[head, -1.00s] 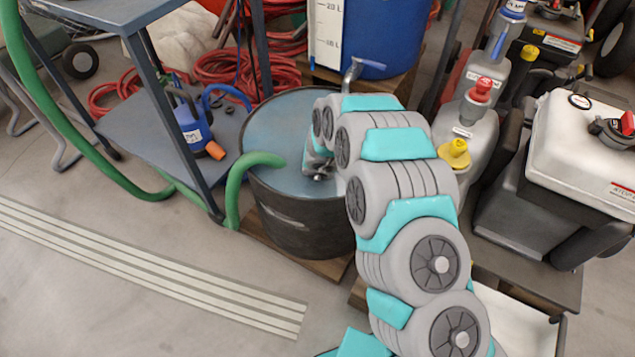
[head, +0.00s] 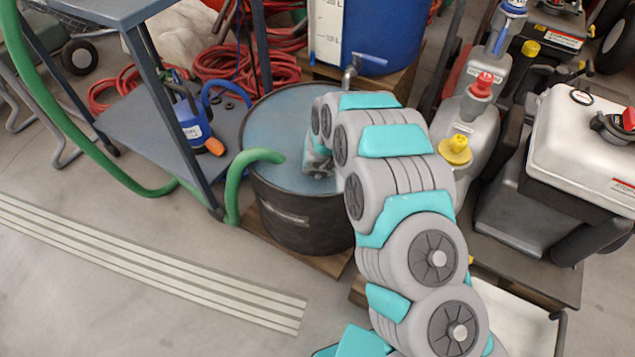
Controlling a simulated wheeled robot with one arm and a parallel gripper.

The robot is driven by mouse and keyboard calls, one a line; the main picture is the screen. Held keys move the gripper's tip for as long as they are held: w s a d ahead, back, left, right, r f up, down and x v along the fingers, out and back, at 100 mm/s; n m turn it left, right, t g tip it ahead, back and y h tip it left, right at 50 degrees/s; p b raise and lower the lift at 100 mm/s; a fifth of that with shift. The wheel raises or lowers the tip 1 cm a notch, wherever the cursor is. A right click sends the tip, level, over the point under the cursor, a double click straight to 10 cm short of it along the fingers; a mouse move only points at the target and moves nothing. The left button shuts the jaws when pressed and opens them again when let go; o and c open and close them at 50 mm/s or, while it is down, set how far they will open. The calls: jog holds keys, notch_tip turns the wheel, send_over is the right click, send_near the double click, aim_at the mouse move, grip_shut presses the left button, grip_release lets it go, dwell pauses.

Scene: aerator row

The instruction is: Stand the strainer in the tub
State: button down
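The tub (head: 300,225) is round and black, with bluish water (head: 272,125) inside. A green hose (head: 258,157) bends over its left rim and ends at the water. My arm reaches over the tub's right side, and my gripper (head: 319,170) points down at the water near the middle of the tub. The fingertips are hidden by the arm or the water, so I cannot see whether they are open or shut. I cannot make out the strainer; it may be hidden under the gripper or below the surface.
A blue barrel (head: 375,35) with a tap (head: 351,70) stands behind the tub. A blue-grey cart (head: 170,125) stands at the left, with a blue pump (head: 192,122) on its lower shelf. Canisters (head: 470,125) crowd the right.

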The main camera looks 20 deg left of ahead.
jog(key=shift+f, duration=0.25)
jog(key=shift+c, duration=1.5)
grip_release()
jog(key=shift+p+v, duration=0.95)
jog(key=shift+v, duration=2.95)
